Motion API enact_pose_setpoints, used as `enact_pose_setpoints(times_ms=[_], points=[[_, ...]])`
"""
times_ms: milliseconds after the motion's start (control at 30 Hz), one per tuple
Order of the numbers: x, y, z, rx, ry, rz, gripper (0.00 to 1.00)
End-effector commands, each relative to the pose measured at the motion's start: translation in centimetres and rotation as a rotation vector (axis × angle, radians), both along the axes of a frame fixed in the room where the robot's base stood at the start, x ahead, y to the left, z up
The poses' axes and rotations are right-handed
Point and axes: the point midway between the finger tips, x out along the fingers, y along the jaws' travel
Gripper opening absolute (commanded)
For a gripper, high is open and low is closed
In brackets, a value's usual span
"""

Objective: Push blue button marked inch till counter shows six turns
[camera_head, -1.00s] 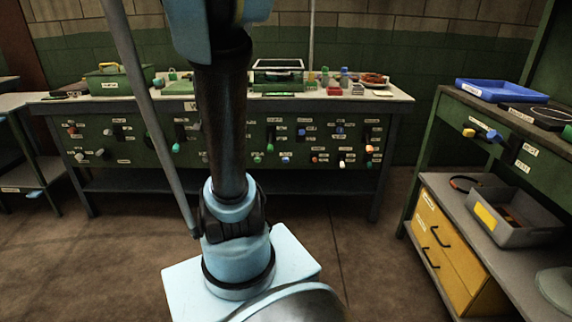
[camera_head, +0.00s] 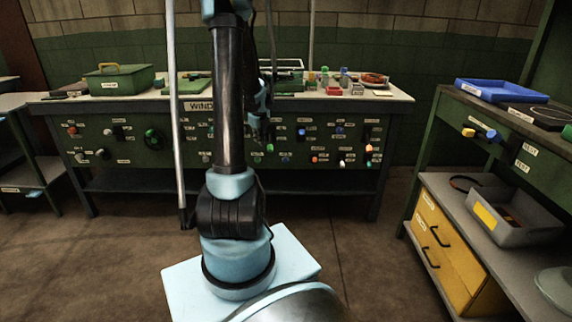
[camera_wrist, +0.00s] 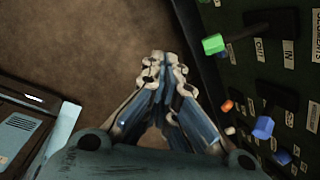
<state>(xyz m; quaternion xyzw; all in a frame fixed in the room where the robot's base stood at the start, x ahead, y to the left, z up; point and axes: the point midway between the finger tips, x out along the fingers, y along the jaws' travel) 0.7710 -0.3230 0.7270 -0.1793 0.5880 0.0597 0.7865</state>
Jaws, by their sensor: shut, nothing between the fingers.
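My gripper (camera_wrist: 160,65) is shut and empty in the wrist view, pointing past the left side of a dark green control panel (camera_wrist: 232,75). On that panel are a blue control (camera_wrist: 263,127) and a smaller blue one (camera_wrist: 283,157), both right of the fingers and apart from them. My gripper hangs in front of this panel (camera_head: 258,132), small and dark. I cannot read which control is marked inch. I cannot make out the counter or its number.
A green lever end (camera_wrist: 213,44) and an orange button (camera_wrist: 227,106) stick out near the fingers. The bench top (camera_head: 400,96) carries a green toolbox (camera_head: 122,80) and small items. A side bench with a blue tray (camera_head: 500,90) stands right. The floor between is clear.

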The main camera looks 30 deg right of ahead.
Motion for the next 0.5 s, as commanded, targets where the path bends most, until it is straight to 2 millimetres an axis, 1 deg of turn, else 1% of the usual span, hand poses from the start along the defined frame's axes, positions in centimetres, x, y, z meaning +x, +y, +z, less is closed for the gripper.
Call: enact_pose_setpoints(times_ms=[33,167,200,300,400,500], points=[[0.5,-1.8,-1.1,0.017,-0.011,-0.077,0.0],[1.3,-5.7,-3.9,0.067,-0.044,-0.279,0.0],[1.5,-7.0,-4.8,0.083,-0.055,-0.341,0.0],[1.7,-9.8,-7.1,0.119,-0.081,-0.489,0.0],[1.7,-12.2,-9.1,0.153,-0.104,-0.615,0.0],[1.7,-13.9,-10.7,0.178,-0.122,-0.712,0.0]])
